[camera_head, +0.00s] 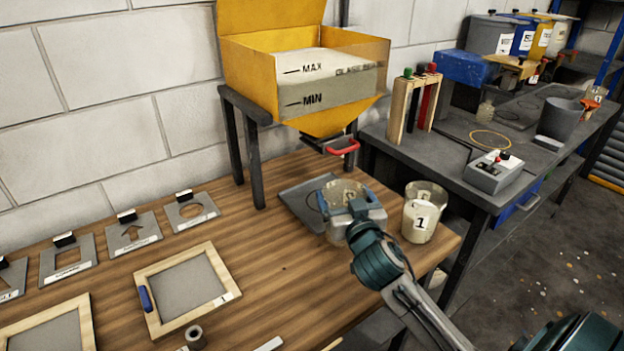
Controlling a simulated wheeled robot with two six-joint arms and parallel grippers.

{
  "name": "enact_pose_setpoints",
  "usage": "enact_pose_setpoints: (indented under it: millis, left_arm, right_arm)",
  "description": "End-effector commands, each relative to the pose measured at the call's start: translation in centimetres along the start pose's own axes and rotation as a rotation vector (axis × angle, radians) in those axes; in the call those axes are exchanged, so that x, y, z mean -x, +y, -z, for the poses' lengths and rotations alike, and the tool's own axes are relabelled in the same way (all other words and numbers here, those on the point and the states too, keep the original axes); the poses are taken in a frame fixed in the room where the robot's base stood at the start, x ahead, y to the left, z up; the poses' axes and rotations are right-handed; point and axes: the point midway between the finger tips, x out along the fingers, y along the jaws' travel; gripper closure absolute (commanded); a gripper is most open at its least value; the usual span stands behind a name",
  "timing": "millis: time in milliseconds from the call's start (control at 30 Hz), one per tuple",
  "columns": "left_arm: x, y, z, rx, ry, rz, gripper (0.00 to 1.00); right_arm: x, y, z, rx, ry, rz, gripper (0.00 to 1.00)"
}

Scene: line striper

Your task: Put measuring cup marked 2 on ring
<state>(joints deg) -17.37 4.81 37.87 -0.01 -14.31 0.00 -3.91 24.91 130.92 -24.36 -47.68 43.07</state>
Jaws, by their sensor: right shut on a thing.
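A clear measuring cup with pale contents (335,228) is at the right part of the wooden table, by the grey plate below the yellow hopper. My right gripper (353,208) is shut on it; the gripper covers much of its front, and I cannot read its mark. Whether its base touches the plate is hidden. A second cup, marked 1 (421,220), stands just right of it, near the table's edge. Part of a dark ring (307,201) shows on the grey plate, left of the held cup. A yellow ring (490,140) lies on the dark bench. My left gripper is out of view.
The yellow hopper (300,90) stands on dark legs over the table, with a red handle (343,146) low above the held cup. Stencil plates (133,236) and a framed screen (188,288) lie left. A control box (495,172) and grey bucket (562,118) stand on the bench.

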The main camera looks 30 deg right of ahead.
Motion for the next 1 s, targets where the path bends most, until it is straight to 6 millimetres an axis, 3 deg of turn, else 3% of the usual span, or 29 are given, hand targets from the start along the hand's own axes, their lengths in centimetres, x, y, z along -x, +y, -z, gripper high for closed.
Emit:
enact_pose_setpoints:
  millis: [200, 400, 667, 833, 1000]
  left_arm:
    - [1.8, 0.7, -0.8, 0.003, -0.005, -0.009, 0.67]
    - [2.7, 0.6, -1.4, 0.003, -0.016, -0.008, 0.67]
    - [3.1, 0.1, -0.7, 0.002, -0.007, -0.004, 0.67]
    - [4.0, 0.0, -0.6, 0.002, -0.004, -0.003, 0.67]
    - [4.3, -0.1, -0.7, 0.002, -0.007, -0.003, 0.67]
  right_arm:
    - [-6.0, 0.0, 0.5, -0.003, 0.0, -0.002, 0.53]
    - [-10.3, -0.1, 0.3, -0.002, -0.001, -0.001, 0.53]
    - [-12.7, -0.1, 0.2, -0.002, 0.0, 0.0, 0.53]
    - [-15.8, -0.1, 0.3, -0.002, 0.0, 0.0, 0.53]
    - [-15.7, -0.1, -1.4, 0.0, -0.002, 0.001, 0.53]
